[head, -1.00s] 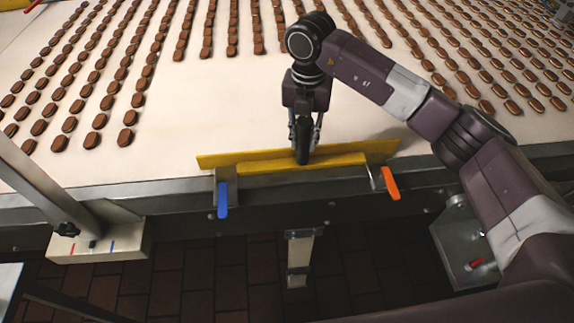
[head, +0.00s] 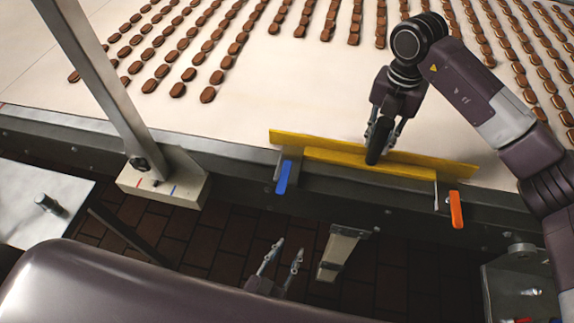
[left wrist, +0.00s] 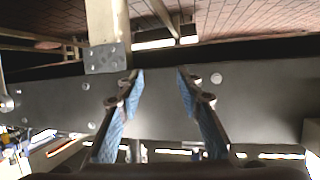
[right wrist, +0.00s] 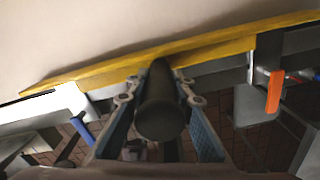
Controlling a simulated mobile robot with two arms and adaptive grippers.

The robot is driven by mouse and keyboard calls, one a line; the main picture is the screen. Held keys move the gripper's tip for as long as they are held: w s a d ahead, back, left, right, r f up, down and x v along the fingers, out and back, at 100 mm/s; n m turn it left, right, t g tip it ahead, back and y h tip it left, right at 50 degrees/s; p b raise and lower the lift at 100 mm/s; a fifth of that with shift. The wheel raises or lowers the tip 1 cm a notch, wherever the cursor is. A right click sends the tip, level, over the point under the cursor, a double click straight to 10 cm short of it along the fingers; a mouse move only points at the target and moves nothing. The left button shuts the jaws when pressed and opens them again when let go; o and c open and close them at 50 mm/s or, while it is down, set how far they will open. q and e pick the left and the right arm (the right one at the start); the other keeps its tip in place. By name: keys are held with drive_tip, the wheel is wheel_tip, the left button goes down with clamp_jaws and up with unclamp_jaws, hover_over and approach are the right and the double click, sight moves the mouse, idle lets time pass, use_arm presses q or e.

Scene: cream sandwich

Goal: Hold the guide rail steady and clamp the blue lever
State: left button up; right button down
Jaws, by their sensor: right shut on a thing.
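The yellow guide rail (head: 315,143) lies along the near edge of the belt. My right gripper (head: 380,142) is shut on the rail's black handle, which shows large between its fingers in the right wrist view (right wrist: 160,105). The blue lever (head: 284,177) hangs down at the rail's left end and also shows in the right wrist view (right wrist: 83,133). An orange lever (head: 456,210) hangs at the right end. My left gripper (head: 287,248) is open and empty, below and apart from the blue lever. In the left wrist view its fingers (left wrist: 157,75) face the conveyor's dark side.
The belt (head: 190,115) carries rows of brown biscuits behind the rail. A pale block (head: 160,182) with a slanted metal post stands left of the blue lever. A metal bracket (head: 343,252) hangs beneath the frame, right of my left gripper. A grey box stands at lower right.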

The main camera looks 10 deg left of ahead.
sight(287, 166)
use_arm(q)
drive_tip(key=w+a+r+n+t+y, duration=0.1)
drive_tip(key=a+r+n+t+y, duration=0.1)
drive_tip(key=r, duration=0.7)
drive_tip(key=w+a+r+n+t+y, duration=0.1)
drive_tip(key=w+a+r+t, duration=0.1)
drive_tip(key=r, duration=0.8)
drive_tip(key=w, duration=1.1)
drive_tip(key=shift+w+d, duration=0.25)
drive_tip(key=shift+w, duration=0.1)
clamp_jaws()
